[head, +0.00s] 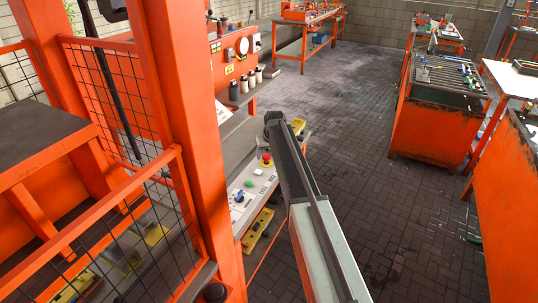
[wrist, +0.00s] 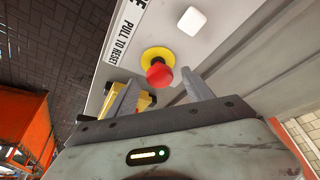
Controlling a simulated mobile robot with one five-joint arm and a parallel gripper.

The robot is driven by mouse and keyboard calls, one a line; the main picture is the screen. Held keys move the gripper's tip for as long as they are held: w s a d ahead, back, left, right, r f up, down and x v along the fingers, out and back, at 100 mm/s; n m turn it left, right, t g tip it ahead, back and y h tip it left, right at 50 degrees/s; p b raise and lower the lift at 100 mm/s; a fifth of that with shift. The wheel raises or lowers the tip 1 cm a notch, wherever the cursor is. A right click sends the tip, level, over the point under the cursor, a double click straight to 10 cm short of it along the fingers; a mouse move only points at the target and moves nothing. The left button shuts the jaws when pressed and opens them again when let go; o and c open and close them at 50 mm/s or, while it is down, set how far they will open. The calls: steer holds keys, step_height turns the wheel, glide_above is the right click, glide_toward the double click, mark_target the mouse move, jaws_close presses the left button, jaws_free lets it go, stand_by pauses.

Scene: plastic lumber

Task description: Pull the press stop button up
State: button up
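The stop button (wrist: 159,72) is a red mushroom knob on a yellow round base. In the wrist view it stands out from the pale control panel (wrist: 165,40), between my gripper's two grey fingers and a little beyond them. My gripper (wrist: 160,76) is open, and no finger clearly touches the knob. In the head view the red button (head: 266,158) shows on the sloping panel (head: 247,193), just left of my arm. My gripper (head: 273,119) ends above it there, its fingers not clear to see.
A "PULL TO RESET" label (wrist: 122,30) and a white square button (wrist: 191,20) are near the stop button. A green button (head: 257,171) and a blue knob (head: 239,196) sit lower on the panel. An orange post (head: 190,130) stands left. Brick floor (head: 365,130) is clear to the right.

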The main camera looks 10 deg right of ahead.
steer(key=p+v, duration=0.7)
steer(key=shift+r, duration=0.35)
